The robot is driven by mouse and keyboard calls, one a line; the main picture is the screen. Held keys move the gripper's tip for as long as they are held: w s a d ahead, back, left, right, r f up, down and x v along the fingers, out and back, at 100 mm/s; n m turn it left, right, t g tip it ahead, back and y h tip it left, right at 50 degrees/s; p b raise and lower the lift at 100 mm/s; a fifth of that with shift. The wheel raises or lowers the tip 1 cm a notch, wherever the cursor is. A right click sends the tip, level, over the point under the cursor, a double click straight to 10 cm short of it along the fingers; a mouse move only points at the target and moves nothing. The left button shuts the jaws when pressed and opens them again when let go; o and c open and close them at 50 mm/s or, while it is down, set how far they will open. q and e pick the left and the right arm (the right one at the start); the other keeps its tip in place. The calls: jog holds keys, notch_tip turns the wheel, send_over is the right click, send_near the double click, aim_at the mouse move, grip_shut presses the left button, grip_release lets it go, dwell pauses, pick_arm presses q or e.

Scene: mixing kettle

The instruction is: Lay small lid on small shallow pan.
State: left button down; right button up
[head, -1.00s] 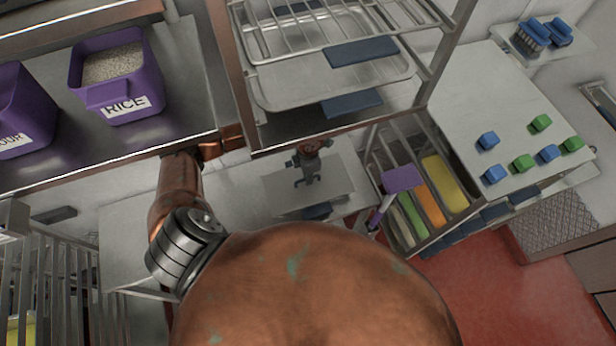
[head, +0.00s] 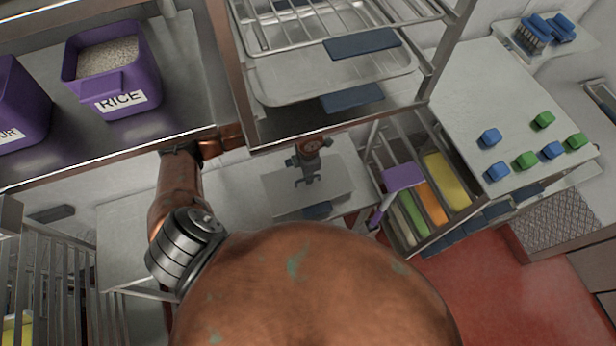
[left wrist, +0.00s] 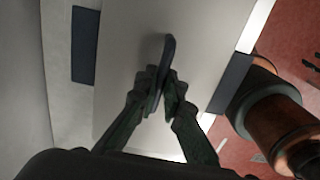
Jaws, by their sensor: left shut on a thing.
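My left gripper (head: 306,181) shows small in the head view, in front of a pale flat panel below the steel rack. In the left wrist view its dark green fingers (left wrist: 162,98) are shut on a thin dark blue-grey thing (left wrist: 168,52), seen nearly edge-on. I cannot tell from its shape whether this is the small lid. I cannot make out the small shallow pan in either view. My right gripper is not in view. My own copper-coloured body hides the lower middle of the head view.
A steel rack (head: 330,130) with trays stands above the gripper. A purple rice bin (head: 112,75) is on the upper left shelf. A pale table (head: 500,110) at the right holds several blue and green blocks. Coloured boards (head: 447,180) stand in a rack beside it.

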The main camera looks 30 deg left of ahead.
pick_arm(q)
jog(key=c, duration=2)
grip_release()
jog(key=shift+o, duration=0.2)
jog(key=o, duration=0.5)
jog(key=shift+c, duration=0.2)
